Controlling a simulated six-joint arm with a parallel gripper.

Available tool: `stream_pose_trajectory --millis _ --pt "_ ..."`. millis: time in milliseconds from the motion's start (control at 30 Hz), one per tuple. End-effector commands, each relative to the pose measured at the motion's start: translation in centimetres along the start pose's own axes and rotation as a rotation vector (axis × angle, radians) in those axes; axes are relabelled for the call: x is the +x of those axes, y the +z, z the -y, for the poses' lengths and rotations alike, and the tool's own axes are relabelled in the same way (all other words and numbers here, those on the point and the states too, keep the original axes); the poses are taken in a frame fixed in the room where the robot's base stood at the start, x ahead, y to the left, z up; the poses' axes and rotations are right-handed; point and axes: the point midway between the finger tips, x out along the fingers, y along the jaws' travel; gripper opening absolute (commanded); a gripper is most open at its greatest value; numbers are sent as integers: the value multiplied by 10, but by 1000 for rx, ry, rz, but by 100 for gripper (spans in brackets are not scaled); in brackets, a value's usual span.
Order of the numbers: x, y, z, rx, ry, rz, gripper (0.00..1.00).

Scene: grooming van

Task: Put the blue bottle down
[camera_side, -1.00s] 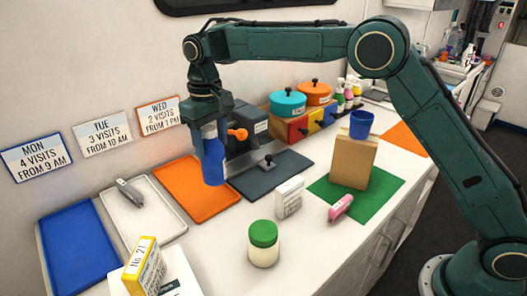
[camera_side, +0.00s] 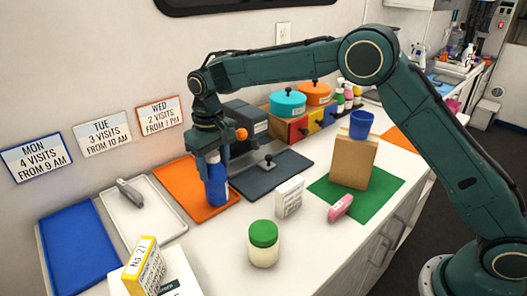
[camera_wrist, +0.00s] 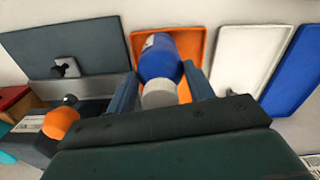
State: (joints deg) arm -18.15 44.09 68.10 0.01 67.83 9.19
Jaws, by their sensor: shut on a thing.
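The blue bottle (camera_side: 216,188) is upright, its base low over the right part of the orange tray (camera_side: 183,190); I cannot tell for sure whether it touches the tray. My gripper (camera_side: 213,158) points down and is shut on the bottle's upper part. In the wrist view, the blue bottle (camera_wrist: 158,62) shows between my two fingers, with a grey part nearer the camera. The orange tray (camera_wrist: 198,42) shows behind it.
A white tray (camera_side: 150,218) with a grey tool (camera_side: 130,191) and a blue tray (camera_side: 78,245) lie to the left. A dark grey plate (camera_side: 275,178) with a knob lies close on the right. A green-lidded jar (camera_side: 263,235) and white box (camera_side: 289,197) stand in front.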

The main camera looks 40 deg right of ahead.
Motion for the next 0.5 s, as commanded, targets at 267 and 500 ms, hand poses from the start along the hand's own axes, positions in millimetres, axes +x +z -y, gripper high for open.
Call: stream_pose_trajectory --millis 267,500 --pt "0 0 0 0 0 -1 7" --pt "2 0 0 0 0 0 74"
